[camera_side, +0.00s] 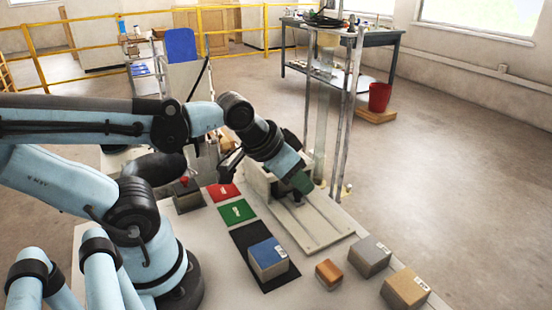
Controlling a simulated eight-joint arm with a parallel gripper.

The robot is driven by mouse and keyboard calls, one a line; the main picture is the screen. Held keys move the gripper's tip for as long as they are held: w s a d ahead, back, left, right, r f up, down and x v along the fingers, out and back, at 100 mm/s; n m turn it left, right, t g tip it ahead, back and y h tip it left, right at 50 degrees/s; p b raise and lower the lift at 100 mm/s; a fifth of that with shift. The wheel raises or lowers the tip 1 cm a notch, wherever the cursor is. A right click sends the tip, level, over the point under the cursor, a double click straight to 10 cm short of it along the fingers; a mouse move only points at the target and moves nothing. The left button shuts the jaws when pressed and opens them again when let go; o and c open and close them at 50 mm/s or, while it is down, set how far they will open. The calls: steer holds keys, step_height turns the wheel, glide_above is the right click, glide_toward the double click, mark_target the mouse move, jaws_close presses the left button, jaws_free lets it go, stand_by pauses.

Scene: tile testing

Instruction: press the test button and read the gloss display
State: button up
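A red button (184,181) on a dark box (188,199) stands to the left of the device, apart from my gripper. No readable gloss display shows; it may be hidden behind my arm.
A red pad (223,192) and a green pad (237,212) lie beside the device. A blue-topped block (268,257) sits on a black mat (248,239). Orange (328,274), grey (370,256) and tan (405,289) blocks stand at front right. Metal posts (352,110) rise behind the device.

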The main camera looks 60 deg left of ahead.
jaws_close()
stand_by(1.4)
